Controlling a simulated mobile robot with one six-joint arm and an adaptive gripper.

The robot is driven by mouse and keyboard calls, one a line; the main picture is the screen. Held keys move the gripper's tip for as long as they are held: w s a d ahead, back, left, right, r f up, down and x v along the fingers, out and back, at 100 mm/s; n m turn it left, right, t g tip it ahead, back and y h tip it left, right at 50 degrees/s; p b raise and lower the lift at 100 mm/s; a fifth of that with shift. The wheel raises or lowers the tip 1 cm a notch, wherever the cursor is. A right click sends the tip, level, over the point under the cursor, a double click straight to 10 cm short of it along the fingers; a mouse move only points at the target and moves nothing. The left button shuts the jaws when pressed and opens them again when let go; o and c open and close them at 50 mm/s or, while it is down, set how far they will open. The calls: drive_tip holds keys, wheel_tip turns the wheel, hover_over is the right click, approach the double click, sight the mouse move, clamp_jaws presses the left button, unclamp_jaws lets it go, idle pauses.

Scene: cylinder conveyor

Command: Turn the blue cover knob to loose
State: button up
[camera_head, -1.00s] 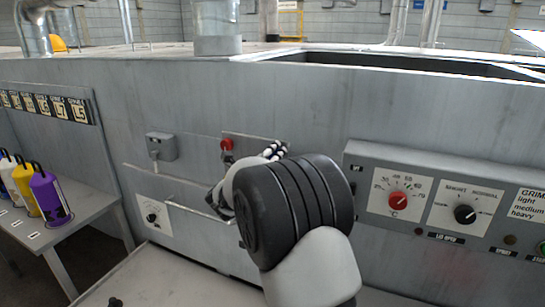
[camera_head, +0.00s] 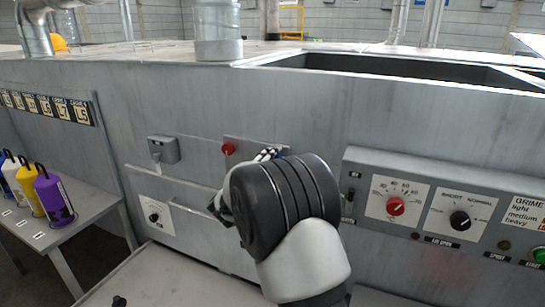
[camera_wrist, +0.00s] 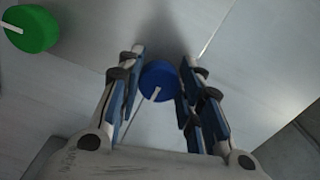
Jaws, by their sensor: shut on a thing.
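The blue cover knob (camera_wrist: 158,76) is between the two fingers of my gripper (camera_wrist: 161,64) in the wrist view. Its white pointer line points down and slightly left in that picture. My gripper is shut on the knob. In the head view my gripper (camera_head: 268,155) reaches the front of the grey machine, beside a red knob (camera_head: 228,149).
A green knob (camera_wrist: 31,28) with a white line sits left in the wrist view. A control panel (camera_head: 347,175) with a red dial and a black dial is right of my arm. A side table (camera_head: 88,215) holds several bottles at left. A bar handle (camera_head: 190,209) is below.

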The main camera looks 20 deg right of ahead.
drive_tip(key=shift+s+d+f+n+p, duration=0.1)
drive_tip(key=shift+n+p, duration=2.3)
drive_tip(key=shift+n, duration=1.8)
drive_tip(key=shift+s+d+n+p, duration=0.1)
drive_tip(key=shift+n+p, duration=2.3)
drive_tip(key=shift+n, duration=1.8)
drive_tip(key=o, duration=1.1)
drive_tip(key=shift+c, duration=0.2)
drive_tip(key=shift+a, duration=0.1)
drive_tip(key=v, duration=1.2)
